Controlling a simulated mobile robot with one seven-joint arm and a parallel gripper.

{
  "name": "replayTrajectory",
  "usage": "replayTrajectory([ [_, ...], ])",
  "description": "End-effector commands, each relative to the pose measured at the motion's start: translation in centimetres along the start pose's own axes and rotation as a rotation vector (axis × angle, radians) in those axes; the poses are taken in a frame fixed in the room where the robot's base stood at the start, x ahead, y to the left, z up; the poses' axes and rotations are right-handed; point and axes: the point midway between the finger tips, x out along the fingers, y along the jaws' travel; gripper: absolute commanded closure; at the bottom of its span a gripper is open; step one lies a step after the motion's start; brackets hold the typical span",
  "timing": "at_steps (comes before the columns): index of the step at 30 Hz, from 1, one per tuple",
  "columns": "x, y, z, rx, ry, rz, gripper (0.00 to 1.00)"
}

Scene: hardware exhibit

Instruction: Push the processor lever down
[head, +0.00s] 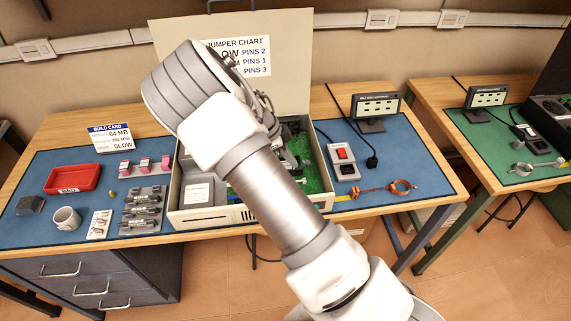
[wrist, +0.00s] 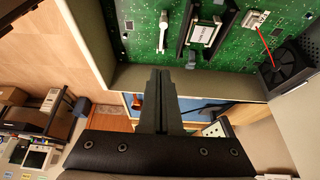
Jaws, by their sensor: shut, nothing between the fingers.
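The open computer case (head: 213,218) stands on the blue mat, with a green board (head: 314,176) inside. In the wrist view, a pale upright lever (wrist: 163,32) rises from the green board (wrist: 138,40). Beside it, a dark frame holds a chip with a white label (wrist: 202,33), which looks like the processor. My gripper (wrist: 159,72) is shut and empty. Its fingertips appear in front of the case's wall, below the lever in the picture and apart from it. In the head view my arm hides much of the board, and the lever cannot be made out.
The raised lid (head: 292,55) carries a jumper chart. A fan (wrist: 286,65) and a red wire lie near the board in the wrist view. A red tray (head: 73,178), a mug (head: 67,218) and small parts lie left. A red-switch box (head: 343,158) stands right.

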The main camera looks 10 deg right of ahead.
Motion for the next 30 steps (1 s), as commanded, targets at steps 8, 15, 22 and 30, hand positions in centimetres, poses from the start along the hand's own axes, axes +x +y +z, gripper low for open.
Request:
replayTrajectory([
  [8, -5.2, -0.2, 1.0, -0.003, -0.002, -0.004, 1.0],
  [15, -8.9, -0.2, 2.1, -0.002, 0.0, -0.002, 1.0],
  [22, -9.9, -0.2, 2.4, 0.0, 0.001, 0.001, 1.0],
  [30, -9.8, -0.2, 2.4, 0.0, 0.0, 0.001, 1.0],
])
